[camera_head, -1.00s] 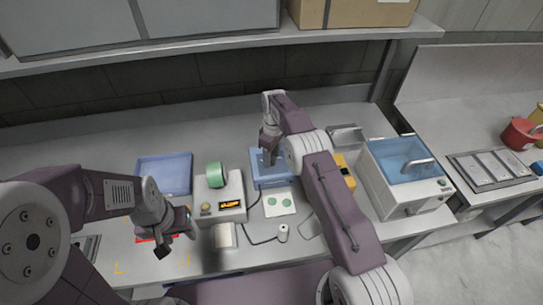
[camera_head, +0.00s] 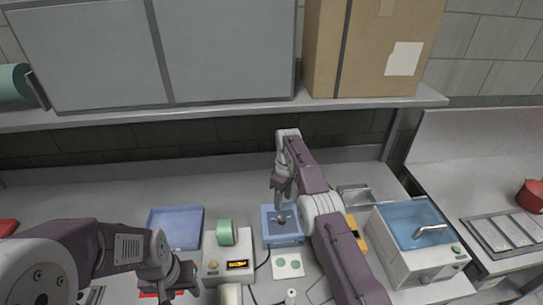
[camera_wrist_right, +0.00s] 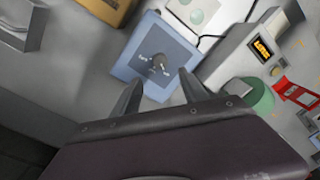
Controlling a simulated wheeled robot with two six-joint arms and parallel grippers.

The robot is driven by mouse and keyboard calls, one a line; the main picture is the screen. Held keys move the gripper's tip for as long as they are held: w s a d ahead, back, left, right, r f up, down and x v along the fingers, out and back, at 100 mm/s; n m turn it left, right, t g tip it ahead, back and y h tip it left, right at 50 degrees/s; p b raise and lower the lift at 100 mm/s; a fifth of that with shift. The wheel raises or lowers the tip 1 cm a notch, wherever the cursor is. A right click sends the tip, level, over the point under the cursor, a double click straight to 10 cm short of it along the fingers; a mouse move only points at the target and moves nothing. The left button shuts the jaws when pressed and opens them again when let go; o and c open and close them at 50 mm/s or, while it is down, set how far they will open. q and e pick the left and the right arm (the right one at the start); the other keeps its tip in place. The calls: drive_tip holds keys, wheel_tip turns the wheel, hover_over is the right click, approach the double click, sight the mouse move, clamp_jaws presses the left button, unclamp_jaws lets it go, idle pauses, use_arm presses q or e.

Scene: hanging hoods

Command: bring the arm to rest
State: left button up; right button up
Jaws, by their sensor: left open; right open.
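A blue tray (camera_head: 160,226), a white device with a green roll (camera_head: 225,232) and a blue-lidded machine (camera_head: 440,266) stand on the bench. A shelf (camera_head: 240,111) with a cardboard box (camera_head: 330,50) runs above. The bench's back strip is clear.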

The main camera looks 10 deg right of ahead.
wheel_tip(320, 180, up, 9)
drive_tip(key=w+d+t+b, duration=0.1)
drive_tip(key=s+d+r+m+b, duration=0.1)
drive_tip(key=s+d+r, duration=0.1)
drive_tip(key=s+r, duration=0.35)
drive_tip(key=s+d+f+m, duration=0.1)
drive_tip(key=s+f+m, duration=0.3)
drive_tip(key=s+f, duration=0.3)
drive_tip(key=s+d+f+m+b, duration=0.1)
drive_tip(key=s+f+m, duration=0.4)
drive_tip(key=s, duration=1.3)
wheel_tip(320, 180, down, 3)
drive_tip(key=shift+s+d+t+b, duration=0.2)
drive_tip(key=shift+d+t+b, duration=0.1)
drive_tip(key=shift+d, duration=0.1)
